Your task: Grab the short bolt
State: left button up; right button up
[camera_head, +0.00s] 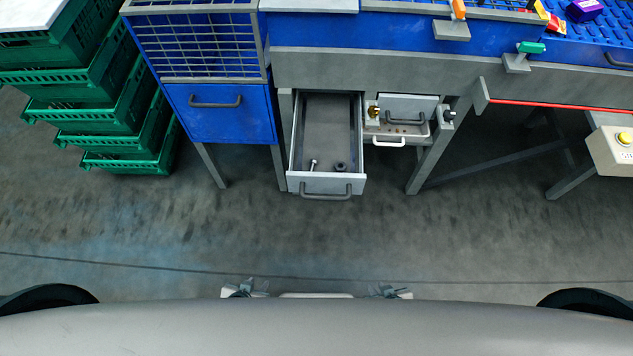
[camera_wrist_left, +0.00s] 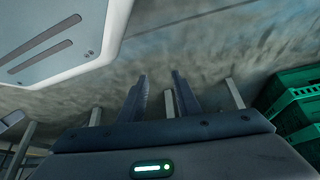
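The grey drawer (camera_head: 297,150) under the blue machine is pulled open. Inside, near its front, a small pale bolt (camera_head: 313,164) lies at the left and a small dark round piece (camera_head: 341,167) lies to its right. I cannot tell whether the dark piece is a bolt or a nut, and the lengths are hard to judge. My left gripper (camera_head: 246,287) is low in the head view, well short of the drawer; in the left wrist view its fingers (camera_wrist_left: 161,95) are apart with nothing between them. My right gripper (camera_head: 390,291) is also far from the drawer, too small to read.
The drawer's dark handle (camera_head: 326,190) faces me. A smaller open drawer (camera_head: 398,130) with a brass knob beside it stands to the right. Grey machine legs (camera_head: 428,150) flank the drawers. Green crates (camera_head: 122,135) are stacked at the left. The floor before me is clear.

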aim_at(313, 162)
jog(key=z, duration=0.4)
jog(key=j+z, duration=0.15)
jog(key=z, duration=0.7)
jog(key=k+j+z, duration=0.1)
jog(key=j+z, duration=0.25)
jog(key=k+j+z, duration=0.15)
jog(key=j+z, duration=0.2)
jog(key=j, duration=0.15)
jog(key=k+j+z, duration=0.2)
jog(key=j+z, duration=0.15)
jog(key=k+j, duration=0.3)
jog(key=j, duration=0.15)
jog(key=k+j+z, duration=0.1)
jog(key=k+j, duration=0.25)
jog(key=j, duration=0.1)
